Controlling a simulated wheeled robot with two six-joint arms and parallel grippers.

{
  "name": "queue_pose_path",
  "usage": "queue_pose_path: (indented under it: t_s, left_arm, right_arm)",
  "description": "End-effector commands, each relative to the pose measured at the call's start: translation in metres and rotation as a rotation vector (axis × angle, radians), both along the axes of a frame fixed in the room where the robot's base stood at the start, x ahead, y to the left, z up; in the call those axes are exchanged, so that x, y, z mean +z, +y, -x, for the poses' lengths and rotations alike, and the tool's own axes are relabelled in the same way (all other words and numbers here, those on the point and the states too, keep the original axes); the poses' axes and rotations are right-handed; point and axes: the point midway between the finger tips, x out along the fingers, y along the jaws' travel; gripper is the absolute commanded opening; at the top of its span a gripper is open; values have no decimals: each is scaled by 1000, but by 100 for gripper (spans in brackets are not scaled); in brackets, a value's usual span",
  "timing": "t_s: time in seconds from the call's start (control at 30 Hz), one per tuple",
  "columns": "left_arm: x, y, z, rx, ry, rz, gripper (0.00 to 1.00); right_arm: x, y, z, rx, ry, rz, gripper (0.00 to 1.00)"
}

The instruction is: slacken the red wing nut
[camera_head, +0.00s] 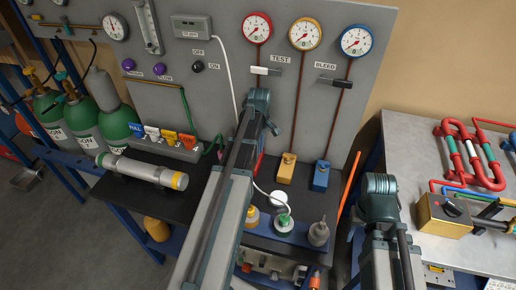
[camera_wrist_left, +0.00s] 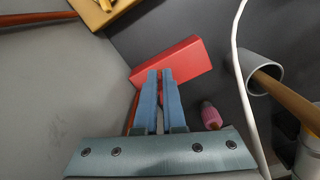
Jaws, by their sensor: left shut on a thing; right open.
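In the left wrist view a red block (camera_wrist_left: 172,62) stands against the grey panel. The two blue fingers of my left gripper (camera_wrist_left: 161,76) are close together in front of it, shut on the red wing nut. The nut is almost wholly hidden by the fingers, so its angle cannot be told. In the head view my left arm covers most of the red block (camera_head: 258,166), and the left fingers are hidden behind the arm. My right wrist (camera_head: 381,188) is at the right of the head view, in front of the bench gap; its fingers do not show.
A yellow block (camera_head: 286,172) and a blue block (camera_head: 321,178) stand right of my left arm, below their gauges. A white hose (camera_wrist_left: 238,50) and a grey tube with a wooden handle (camera_wrist_left: 262,75) are close on the right. A silver cylinder (camera_head: 140,170) lies at left.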

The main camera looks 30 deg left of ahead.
Motion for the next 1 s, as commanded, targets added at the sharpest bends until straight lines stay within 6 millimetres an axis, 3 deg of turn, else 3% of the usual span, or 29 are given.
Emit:
queue_pose_path:
  t_s: [0.4, 1.0]
  left_arm:
    - [-1, -1, -3, 224, 3, 3, 0]
    - [-1, -1, -4, 276, 3, 3, 0]
  right_arm:
    - [-1, 0, 0, 0, 0, 0, 50]
    - [-1, 0, 0, 0, 0, 0, 50]
